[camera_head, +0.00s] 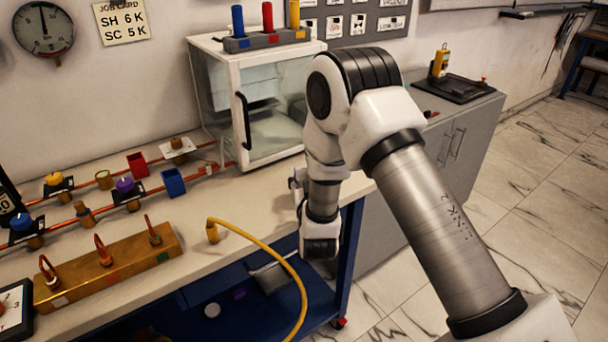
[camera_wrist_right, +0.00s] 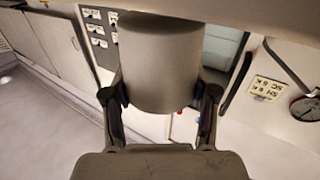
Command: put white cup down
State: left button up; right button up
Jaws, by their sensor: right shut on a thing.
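The white cup (camera_wrist_right: 160,62) looks pale grey in shade and fills the upper middle of the right wrist view. My right gripper (camera_wrist_right: 162,98) is shut on it, with one dark finger on each side of its wall. In the head view my right arm reaches to the front edge of the workbench near the glass-fronted cabinet. The wrist hides most of the gripper there, and I cannot make out the cup in that view. I cannot tell whether the cup touches a surface. My left gripper is in neither view.
The white glass-fronted cabinet (camera_head: 235,95) stands on the workbench (camera_head: 190,240). A yellow hose (camera_head: 265,245) loops over the bench front. Bare bench lies before the cabinet.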

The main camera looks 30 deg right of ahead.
jog(key=shift+w+f, duration=0.4)
jog(key=shift+f, duration=0.35)
jog(key=o, duration=1)
jog(key=shift+c, duration=0.2)
jog(key=o, duration=0.3)
jog(key=shift+s+r, duration=0.25)
jog(key=shift+s, duration=0.1)
jog(key=shift+w+f, duration=0.15)
